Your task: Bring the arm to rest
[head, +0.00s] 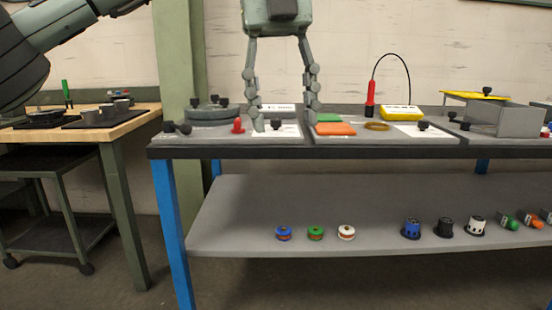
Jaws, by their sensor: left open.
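My left gripper (286,108) shows at the top middle of the head view, pointing down over the workbench (240,152). Its two fingers are spread apart and nothing is between them. The fingertips are close to the bench top, in front of or over a white sheet (289,131); I cannot tell whether they touch it. A dark arm link of mine fills the upper left. My right gripper is not in view.
The bench carries a red piece (238,126), orange block (335,129), yellow device (401,113), red tool (370,98) and grey box (505,120). Several small parts stand on the lower shelf (260,222). A wooden table (90,133) is at left.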

